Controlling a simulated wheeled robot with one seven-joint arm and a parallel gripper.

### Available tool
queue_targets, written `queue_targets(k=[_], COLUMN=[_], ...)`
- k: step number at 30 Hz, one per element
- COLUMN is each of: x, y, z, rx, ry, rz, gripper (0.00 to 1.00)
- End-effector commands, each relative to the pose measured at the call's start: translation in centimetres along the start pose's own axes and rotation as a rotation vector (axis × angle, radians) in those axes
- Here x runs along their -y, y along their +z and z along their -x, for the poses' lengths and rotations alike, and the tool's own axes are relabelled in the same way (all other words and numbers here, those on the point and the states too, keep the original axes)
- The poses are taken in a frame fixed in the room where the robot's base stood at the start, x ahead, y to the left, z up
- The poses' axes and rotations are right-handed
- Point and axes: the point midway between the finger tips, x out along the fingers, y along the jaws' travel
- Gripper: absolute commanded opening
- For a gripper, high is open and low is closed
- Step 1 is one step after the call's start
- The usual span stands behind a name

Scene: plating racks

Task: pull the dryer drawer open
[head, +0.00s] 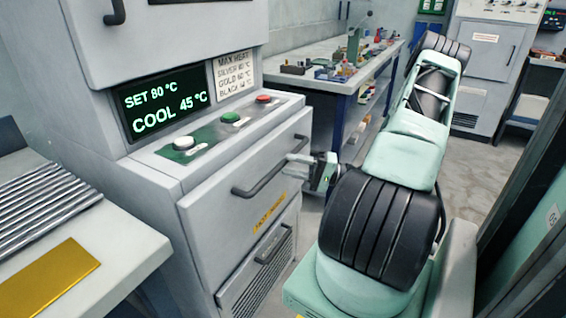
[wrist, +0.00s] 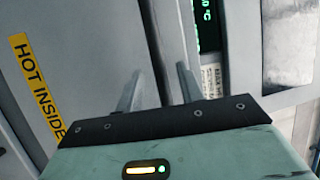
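The dryer drawer (head: 222,222) has a grey front that looks flush with the cabinet. Its dark bar handle (head: 262,178) runs across the upper part of the front. A yellow "HOT INSIDE" label (head: 270,214) is below the handle and shows at the left in the wrist view (wrist: 36,85). My gripper (head: 297,160) is beside the right end of the handle.
The dryer's display (head: 165,106) reads SET 80 °C and COOL 45 °C. White, green and red buttons sit on the panel (head: 215,137) above the drawer. A vented lower panel (head: 258,275) has its own handle. A counter (head: 110,245) stands left; a workbench (head: 345,70) stands behind.

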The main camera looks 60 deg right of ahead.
Motion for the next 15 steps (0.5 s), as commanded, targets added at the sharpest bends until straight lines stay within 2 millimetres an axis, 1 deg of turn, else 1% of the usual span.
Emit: queue_targets(k=[1, 3, 6, 10, 15], x=[0.1, 0.1, 0.1, 0.0, 0.0], y=[0.1, 0.0, 0.0, 0.0, 0.0], z=[-0.8, -1.8, -2.7, -3.2, -3.3], rx=[0.003, 0.002, 0.001, 0.0, 0.0], ry=[0.0, -0.001, -0.001, 0.001, 0.0], rz=[-0.001, 0.0, -0.001, 0.0, 0.0], gripper=[0.38, 0.38, 0.38, 0.38, 0.38])
